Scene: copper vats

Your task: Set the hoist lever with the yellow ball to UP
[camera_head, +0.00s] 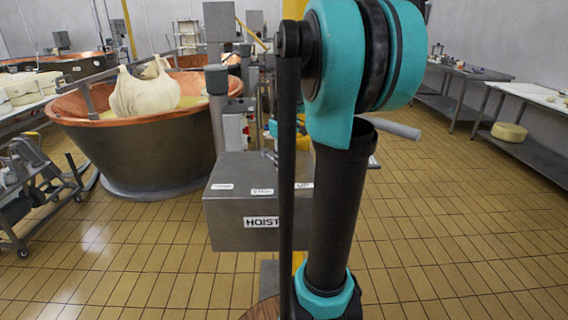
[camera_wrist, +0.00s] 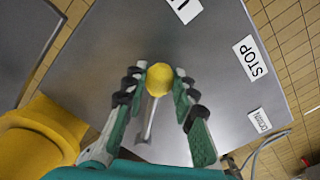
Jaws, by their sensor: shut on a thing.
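The yellow ball (camera_wrist: 159,77) tops a thin metal lever rod (camera_wrist: 150,118) in the wrist view. My gripper (camera_wrist: 160,86) has its green and black fingers closed on both sides of the ball. The rod runs from the ball toward the bottom of the picture. The grey hoist box (camera_head: 240,222) has a HOIST label on its front. My arm hides the ball in the head view. I cannot tell the lever's exact setting.
A copper vat (camera_head: 150,150) with a white cloth bundle (camera_head: 145,93) stands behind the box at left. A yellow post (camera_wrist: 45,130) rises beside the box. A wheeled metal frame (camera_head: 40,190) is at far left. The tiled floor at right is clear up to the side tables.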

